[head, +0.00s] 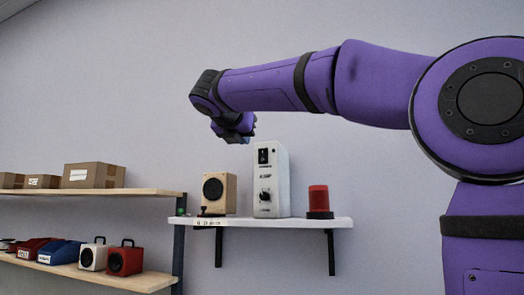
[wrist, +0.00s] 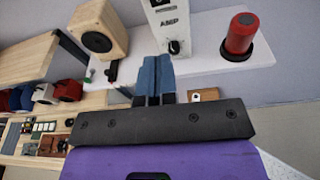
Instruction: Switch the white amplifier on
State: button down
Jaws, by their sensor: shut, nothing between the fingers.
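The white amplifier (head: 283,180) stands upright on a small white wall shelf, its front marked "AMP". A black rocker switch (head: 263,156) sits high on its front, with a black round knob (head: 265,196) below. I cannot tell which way the switch is set. In the wrist view the amplifier (wrist: 182,18) is cut off by the top edge; its knob (wrist: 173,47) shows, the switch does not. My gripper (head: 247,133) is up beside the amplifier's upper left, above the wooden speaker. In the wrist view its blue fingers (wrist: 157,66) are together, with nothing between them.
A wooden speaker (head: 228,188) stands left of the amplifier, a red beacon (head: 318,200) right of it, all on the white shelf (head: 290,223). Left, a wooden rack (head: 150,192) holds cardboard boxes (head: 95,176), bins and small speakers. The wall above the shelf is bare.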

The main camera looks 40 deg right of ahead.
aim_at(262, 152)
jog(key=shift+w+d+r+n+h, duration=0.1)
jog(key=shift+w+r+n+h, duration=0.15)
jog(key=shift+r, duration=0.3)
jog(key=x, duration=1.2)
jog(key=shift+w+d+r, duration=0.1)
jog(key=shift+d+r, duration=0.05)
jog(key=shift+r, duration=0.1)
jog(key=shift+w+d+r, duration=0.15)
jog(key=shift+w+d, duration=0.3)
jog(key=shift+d, duration=0.15)
jog(key=shift+d, duration=0.1)
